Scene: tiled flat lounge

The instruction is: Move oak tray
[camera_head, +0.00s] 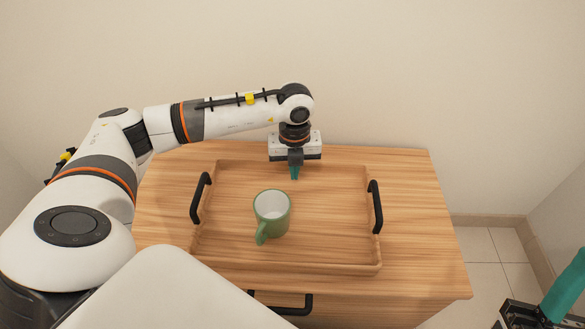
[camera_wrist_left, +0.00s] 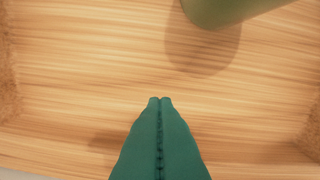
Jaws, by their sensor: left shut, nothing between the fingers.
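The oak tray (camera_head: 330,195) is a shallow wooden tray with black handles at its left and right ends, lying on a wooden cabinet top. A green mug (camera_head: 271,212) with a pale inside stands in the tray, left of its middle, its handle towards me. My left gripper (camera_head: 294,173) points down over the far part of the tray, behind the mug. It is shut and empty. In the left wrist view its teal fingertips (camera_wrist_left: 160,99) are pressed together above the tray floor (camera_wrist_left: 90,60), and part of the mug (camera_wrist_left: 218,8) shows at the top. My right gripper (camera_head: 567,290) shows only partly.
The wooden cabinet (camera_head: 430,240) carries the tray and has black handles on its front (camera_head: 290,308). A wall (camera_head: 420,80) stands close behind the cabinet. Tiled floor (camera_head: 485,250) is open to the right, up to the side wall.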

